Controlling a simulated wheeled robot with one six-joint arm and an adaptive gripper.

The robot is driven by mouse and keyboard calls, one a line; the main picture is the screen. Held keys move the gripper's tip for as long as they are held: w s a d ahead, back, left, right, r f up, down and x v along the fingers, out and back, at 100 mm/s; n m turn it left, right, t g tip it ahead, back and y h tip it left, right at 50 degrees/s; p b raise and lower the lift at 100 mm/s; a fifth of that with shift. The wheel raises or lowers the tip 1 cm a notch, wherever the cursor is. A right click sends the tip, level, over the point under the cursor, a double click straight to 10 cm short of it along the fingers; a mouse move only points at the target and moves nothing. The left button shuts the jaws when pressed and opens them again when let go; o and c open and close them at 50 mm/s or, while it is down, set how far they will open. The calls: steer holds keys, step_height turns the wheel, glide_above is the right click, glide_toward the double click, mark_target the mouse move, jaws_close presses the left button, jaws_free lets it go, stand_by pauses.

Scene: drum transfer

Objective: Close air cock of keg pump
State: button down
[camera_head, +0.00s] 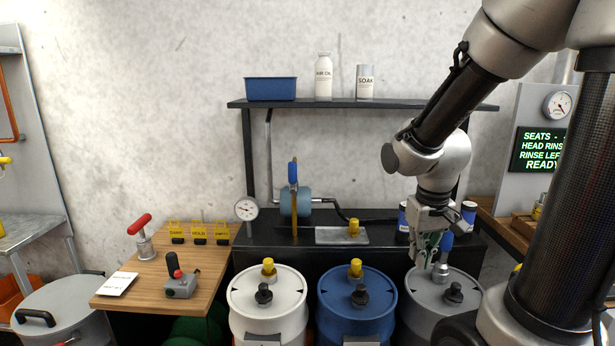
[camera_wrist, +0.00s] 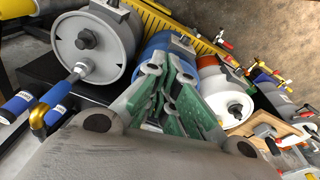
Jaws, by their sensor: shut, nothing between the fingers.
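My gripper (camera_head: 427,252) is shut and empty, pointing down over the grey drum (camera_head: 420,296); its green-padded fingers (camera_wrist: 165,95) meet in the wrist view. Beside it, a blue upright fitting (camera_head: 447,241) stands above a silver base (camera_head: 440,272) on that drum. The wrist view shows this blue fitting (camera_wrist: 55,92) with a yellow bent end. I cannot tell which part is the air cock.
A white drum (camera_head: 268,318) and a blue drum (camera_head: 357,320) stand left of the grey one, each with a yellow cap. A plate with a yellow knob (camera_head: 353,228) lies on the bench. A shelf (camera_head: 350,104) runs above. The wooden table (camera_head: 150,285) holds a joystick box.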

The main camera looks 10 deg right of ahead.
mark_target(293, 177)
steer(key=w+a+f+m+t+y, duration=0.1)
steer(key=w+a+f+m+t, duration=0.25)
steer(key=w, duration=0.65)
steer(key=w+f+m+t+y, duration=0.1)
steer(key=w+f+m+t, duration=0.4)
steer(key=w, duration=0.6)
steer(key=w+a+r+m+t+y, duration=0.2)
steer(key=w+a+r+t, duration=0.15)
steer(key=r, duration=0.35)
steer(key=w+a+r+m+t+y, duration=0.2)
steer(key=w+r+m+t, duration=0.15)
steer(key=r, duration=0.45)
steer(key=a+x, duration=0.2)
steer(key=x, duration=1)
steer(key=shift+s+a+n, duration=0.25)
steer(key=shift+s+n, duration=0.15)
